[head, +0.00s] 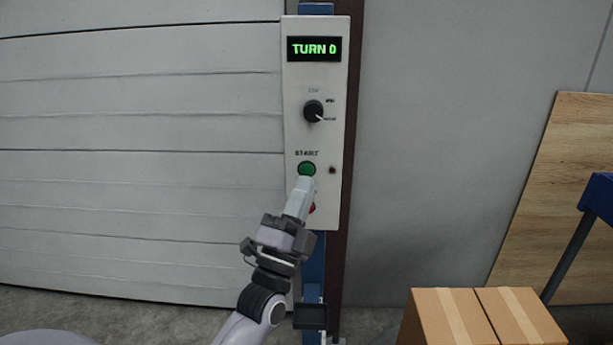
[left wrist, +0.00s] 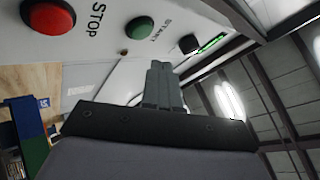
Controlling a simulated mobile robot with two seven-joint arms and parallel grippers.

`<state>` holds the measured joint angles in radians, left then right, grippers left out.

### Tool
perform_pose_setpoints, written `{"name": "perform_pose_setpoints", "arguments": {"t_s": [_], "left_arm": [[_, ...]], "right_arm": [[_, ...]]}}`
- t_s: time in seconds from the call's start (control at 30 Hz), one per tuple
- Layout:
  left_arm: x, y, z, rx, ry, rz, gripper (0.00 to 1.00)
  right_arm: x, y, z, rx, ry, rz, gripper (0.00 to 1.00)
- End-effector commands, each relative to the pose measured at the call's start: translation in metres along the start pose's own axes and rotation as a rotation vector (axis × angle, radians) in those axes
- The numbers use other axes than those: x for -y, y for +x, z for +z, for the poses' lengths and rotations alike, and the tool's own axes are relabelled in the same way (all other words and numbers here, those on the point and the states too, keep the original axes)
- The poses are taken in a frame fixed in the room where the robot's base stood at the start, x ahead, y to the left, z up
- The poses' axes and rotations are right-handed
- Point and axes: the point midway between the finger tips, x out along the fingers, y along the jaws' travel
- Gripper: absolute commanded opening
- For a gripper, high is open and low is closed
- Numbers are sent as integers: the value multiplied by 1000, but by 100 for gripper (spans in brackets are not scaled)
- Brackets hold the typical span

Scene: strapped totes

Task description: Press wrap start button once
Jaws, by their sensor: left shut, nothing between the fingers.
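The green start button (head: 307,169) sits on a white control panel (head: 295,130), below the word START. My left gripper (head: 305,183) is shut and empty, with its fingertips just below the button in the head view. I cannot tell whether they touch it. In the left wrist view the shut fingers (left wrist: 163,66) point toward the panel, and the green button (left wrist: 140,28) shows apart from them in the picture. The red stop button (left wrist: 48,15) shows there too; in the head view it is mostly hidden behind the gripper. The display (head: 314,49) reads TURN 0. My right gripper is not in view.
A black knob (head: 313,111) sits above the start button. The panel is on a blue post (head: 313,260) before a pale slatted door (head: 140,150). Taped cardboard boxes (head: 480,315) stand lower right, with a wooden board (head: 560,200) behind.

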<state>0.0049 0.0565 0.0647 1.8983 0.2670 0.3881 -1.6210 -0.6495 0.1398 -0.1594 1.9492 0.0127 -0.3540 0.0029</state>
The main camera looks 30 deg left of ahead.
Motion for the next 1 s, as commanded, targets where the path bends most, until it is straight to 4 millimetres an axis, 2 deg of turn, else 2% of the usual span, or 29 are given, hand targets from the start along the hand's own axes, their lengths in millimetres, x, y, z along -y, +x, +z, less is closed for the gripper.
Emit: {"name": "perform_pose_setpoints", "arguments": {"t_s": [0.3,1.0], "left_arm": [[-10,14,10,0,1,1,0],[-10,14,10,0,0,1,0]], "right_arm": [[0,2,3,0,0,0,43],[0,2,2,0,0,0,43]]}}
